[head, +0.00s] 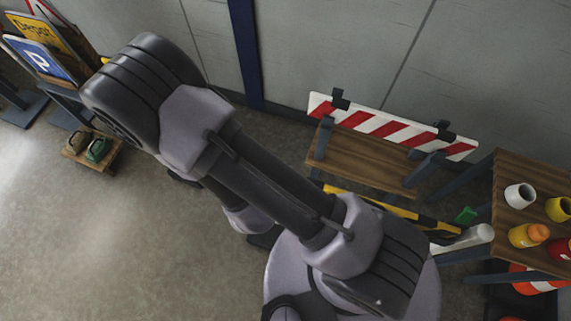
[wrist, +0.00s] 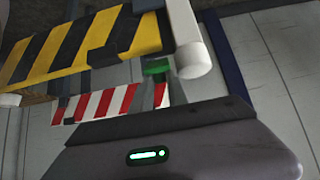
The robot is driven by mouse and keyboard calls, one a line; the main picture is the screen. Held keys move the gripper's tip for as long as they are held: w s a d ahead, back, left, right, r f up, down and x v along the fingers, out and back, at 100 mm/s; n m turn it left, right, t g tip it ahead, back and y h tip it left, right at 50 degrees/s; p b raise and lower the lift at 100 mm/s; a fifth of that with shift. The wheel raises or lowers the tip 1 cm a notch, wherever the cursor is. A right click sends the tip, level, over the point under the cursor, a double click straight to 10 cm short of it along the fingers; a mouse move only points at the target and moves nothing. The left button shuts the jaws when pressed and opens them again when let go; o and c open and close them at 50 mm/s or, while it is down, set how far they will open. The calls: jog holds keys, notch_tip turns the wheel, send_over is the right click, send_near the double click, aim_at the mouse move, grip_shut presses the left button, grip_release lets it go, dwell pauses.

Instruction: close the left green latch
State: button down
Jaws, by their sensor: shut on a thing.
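The black-and-yellow barrier (wrist: 95,40) crosses the upper left of the wrist view. A white post (wrist: 187,42) stands at its end, and the left green latch (wrist: 157,66) is beside the post. My gripper (wrist: 156,80) is shut in line with this latch; its dark body fills the bottom of the view, and the exact contact is hard to see. In the head view my arm hides the gripper and the left latch. The other green latch (head: 466,214) shows at the barrier's right end, by a white post (head: 472,238).
A red-and-white board (head: 390,127) on a wooden stand is behind the barrier, near the wall. A wooden table (head: 512,226) with paint pots is at the right, with traffic cones below. Road signs (head: 45,60) stand at the upper left.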

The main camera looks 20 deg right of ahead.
jog(key=s+f+t+h+b, duration=0.1)
jog(key=t+b, duration=0.1)
jog(key=b, duration=0.1)
jog(key=a+f+t+h+b, duration=0.1)
jog(key=f+t+h+b, duration=0.1)
jog(key=b, duration=0.2)
jog(key=s+f+t+h+b, duration=0.1)
jog(key=t+b, duration=0.1)
jog(key=b, duration=0.2)
jog(key=shift+s+a+f+t+h, duration=0.15)
jog(key=shift+s+a+t+h, duration=0.15)
jog(key=shift+a+h, duration=0.1)
jog(key=c, duration=1.3)
grip_release()
